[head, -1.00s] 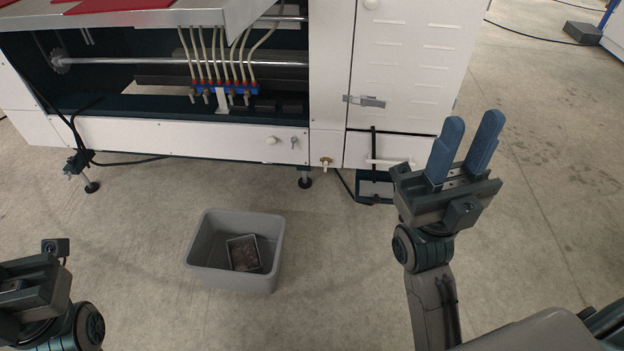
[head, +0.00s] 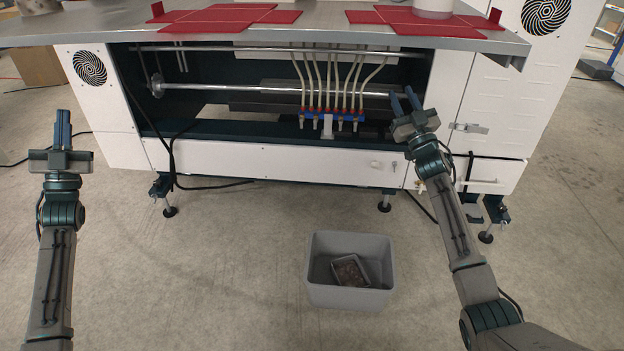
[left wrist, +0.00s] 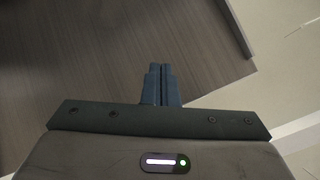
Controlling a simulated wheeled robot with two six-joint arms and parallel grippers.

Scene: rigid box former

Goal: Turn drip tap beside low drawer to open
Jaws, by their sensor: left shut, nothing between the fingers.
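The drip tap (head: 420,186) is a small brass-coloured fitting low on the white machine front, too small to read its handle position. To its left is a long low white panel (head: 270,166) with a knob and a key. To its right is a low white drawer front (head: 497,174) with a bar handle. My right gripper (head: 402,93) is open and empty, above the tap in the picture, in front of the machine. My left gripper (head: 63,118) is shut and empty, far left of the tap. Its closed fingers show in the left wrist view (left wrist: 161,85).
A grey bin (head: 350,299) with a small tray inside stands on the floor in front. A metal table edge (head: 300,37) with red sheets overhangs the machine. Hoses and a blue manifold (head: 345,116) sit in the open bay. The floor between my arms is mostly clear.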

